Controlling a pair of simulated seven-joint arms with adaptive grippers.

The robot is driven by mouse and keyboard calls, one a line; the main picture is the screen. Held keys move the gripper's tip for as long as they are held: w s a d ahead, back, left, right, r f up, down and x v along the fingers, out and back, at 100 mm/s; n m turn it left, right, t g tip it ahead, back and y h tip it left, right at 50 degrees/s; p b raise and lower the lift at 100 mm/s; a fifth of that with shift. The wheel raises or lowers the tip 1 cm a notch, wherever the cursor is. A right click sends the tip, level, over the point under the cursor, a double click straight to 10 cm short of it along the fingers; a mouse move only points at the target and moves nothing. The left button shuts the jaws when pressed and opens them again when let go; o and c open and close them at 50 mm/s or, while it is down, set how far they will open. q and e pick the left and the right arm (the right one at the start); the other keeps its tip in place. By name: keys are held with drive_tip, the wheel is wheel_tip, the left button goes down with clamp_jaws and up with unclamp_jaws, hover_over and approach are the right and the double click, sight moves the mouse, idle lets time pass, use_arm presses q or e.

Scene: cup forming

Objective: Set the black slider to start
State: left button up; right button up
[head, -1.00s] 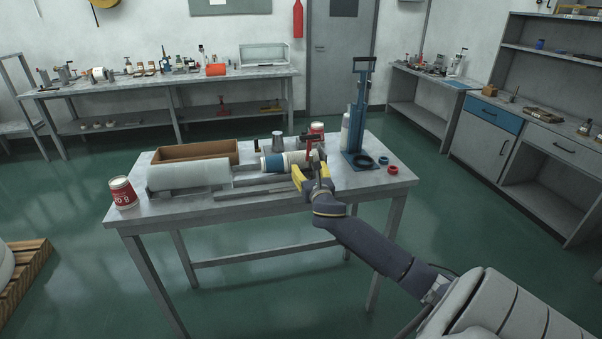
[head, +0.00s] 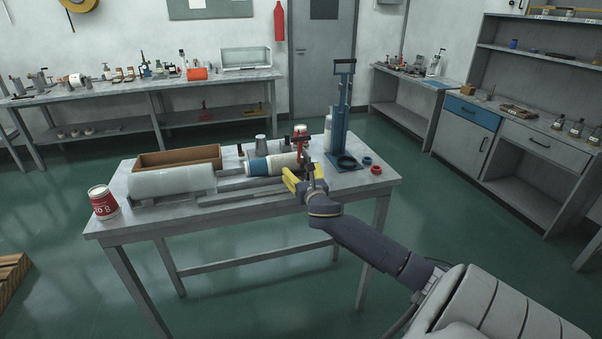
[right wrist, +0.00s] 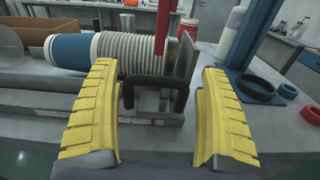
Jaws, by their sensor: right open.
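The black slider appears to be the black U-shaped handle (right wrist: 155,90) on a grey metal carriage at the right end of the rails; in the head view my gripper mostly hides it. My right gripper (head: 304,178) has yellow fingers and is at the front right of the rail device. In the right wrist view the fingers (right wrist: 160,115) are open, one on each side of the black handle, with visible gaps. I cannot tell how deep the handle sits between them. My left gripper is not in view.
A stack of white ribbed cups with a blue end (right wrist: 75,52) lies behind the handle, beside a red upright bar (right wrist: 165,28). A red-and-white can (head: 103,201) stands at the table's left.

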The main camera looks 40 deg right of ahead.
drive_tip(key=v, duration=1.2)
idle(0.5)
